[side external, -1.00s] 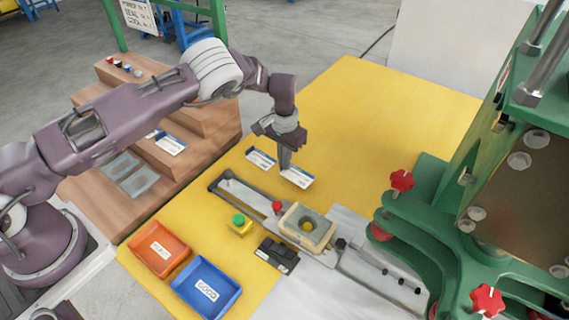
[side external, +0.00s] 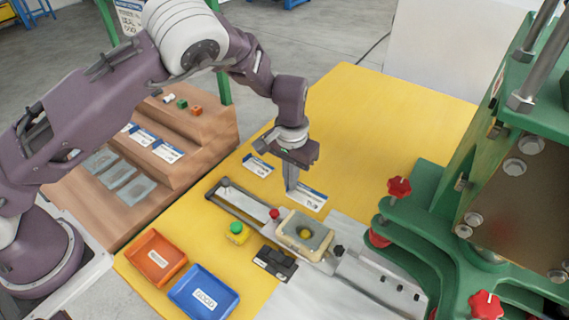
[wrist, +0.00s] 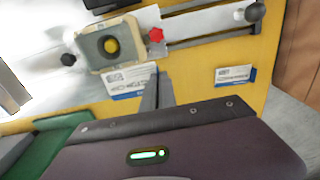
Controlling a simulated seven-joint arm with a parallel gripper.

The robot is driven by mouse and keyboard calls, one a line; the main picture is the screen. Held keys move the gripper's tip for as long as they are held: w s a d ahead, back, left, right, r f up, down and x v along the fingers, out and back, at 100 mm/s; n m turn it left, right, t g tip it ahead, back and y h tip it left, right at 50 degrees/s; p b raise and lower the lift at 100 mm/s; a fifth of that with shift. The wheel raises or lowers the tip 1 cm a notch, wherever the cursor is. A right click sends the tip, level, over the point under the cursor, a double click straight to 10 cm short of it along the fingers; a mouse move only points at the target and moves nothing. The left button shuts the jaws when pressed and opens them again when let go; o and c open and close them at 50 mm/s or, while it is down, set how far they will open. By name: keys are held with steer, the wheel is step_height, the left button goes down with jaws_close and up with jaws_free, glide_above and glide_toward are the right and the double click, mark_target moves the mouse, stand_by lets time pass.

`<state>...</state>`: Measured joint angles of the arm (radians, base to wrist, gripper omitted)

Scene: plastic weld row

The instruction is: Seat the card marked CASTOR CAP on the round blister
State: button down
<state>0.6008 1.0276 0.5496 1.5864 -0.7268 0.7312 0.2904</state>
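My gripper (side external: 290,187) has its fingers close together at one end of a white card with a blue band (side external: 307,198) and appears shut on it. In the wrist view the card (wrist: 128,84) shows partly legible lettering ending in "STOR CAP"; the fingers (wrist: 158,88) cover its right end. The round blister (side external: 305,233) sits in a cream nest on the slide, with a yellow round part in its middle; the blister also shows in the wrist view (wrist: 111,46). The card is beside the nest, apart from it in the side view. Its height above the table is unclear.
Another card (side external: 257,166) lies on the yellow table. A red knob (side external: 274,213) stands beside the nest, and a green button (side external: 237,231) nearby. Orange (side external: 157,284) and blue (side external: 225,292) bins are at front left. A green press (side external: 430,215) stands at right.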

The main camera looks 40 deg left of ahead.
glide_toward(288, 222)
steer(key=shift+w+f, duration=0.1)
steer(key=shift+f, duration=2.45)
steer(key=shift+f, duration=0.65)
steer(key=c, duration=1.6)
jaws_free()
steer(key=c, duration=0.4)
steer(key=shift+r, duration=0.1)
steer(key=shift+c, duration=0.2)
